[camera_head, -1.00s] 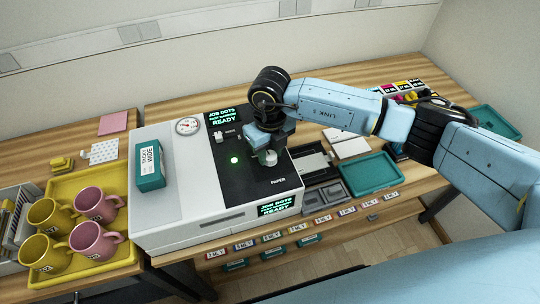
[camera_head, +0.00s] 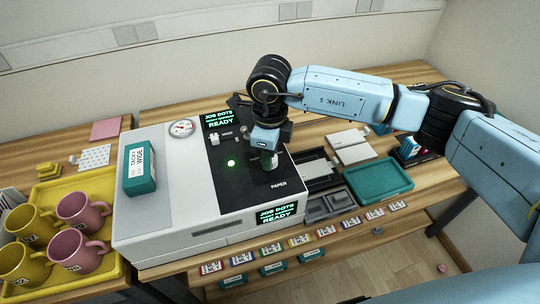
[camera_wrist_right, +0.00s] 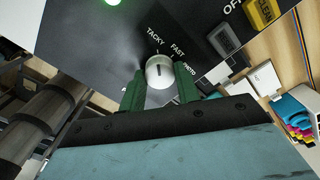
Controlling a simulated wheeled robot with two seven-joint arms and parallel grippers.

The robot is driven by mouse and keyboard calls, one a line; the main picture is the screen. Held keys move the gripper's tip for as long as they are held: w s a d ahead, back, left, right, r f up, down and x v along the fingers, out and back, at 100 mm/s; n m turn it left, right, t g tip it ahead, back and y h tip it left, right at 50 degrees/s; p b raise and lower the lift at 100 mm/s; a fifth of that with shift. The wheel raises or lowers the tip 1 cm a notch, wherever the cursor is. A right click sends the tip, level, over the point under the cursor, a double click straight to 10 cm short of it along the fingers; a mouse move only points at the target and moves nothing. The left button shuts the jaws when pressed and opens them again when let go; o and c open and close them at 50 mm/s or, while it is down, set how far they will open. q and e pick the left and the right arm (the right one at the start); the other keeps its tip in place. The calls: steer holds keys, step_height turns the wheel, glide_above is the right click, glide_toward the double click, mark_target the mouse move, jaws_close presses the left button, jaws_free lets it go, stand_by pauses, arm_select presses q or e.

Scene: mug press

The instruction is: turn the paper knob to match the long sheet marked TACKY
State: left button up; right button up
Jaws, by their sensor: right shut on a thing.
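The paper knob (camera_wrist_right: 160,73) is a small white dial on the press's black panel. In the right wrist view the words TACKY, FAST and PHOTO curve around its upper side, and a dark mark shows on its face. I cannot tell exactly which word the mark faces. My right gripper (camera_wrist_right: 160,92) has its green fingers on either side of the knob and is shut on it. In the head view this gripper (camera_head: 268,158) mostly hides the knob. A teal box (camera_head: 140,170) labelled TACKY WIDE stands on the press's white top at the left. My left gripper is not in view.
The white press (camera_head: 180,215) stands on a wooden bench; its screens read JOB DOTS and READY. A yellow tray (camera_head: 105,262) with pink and yellow mugs is at the left. A teal tray (camera_head: 378,180) and grey parts lie to the right. Small labelled packets line the front.

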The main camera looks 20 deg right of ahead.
steer(key=shift+r, duration=0.1)
stand_by(0.4)
steer(key=o, duration=1)
step_height(320, 180, up, 13)
steer(key=shift+r, duration=0.2)
steer(key=shift+s+f, duration=0.1)
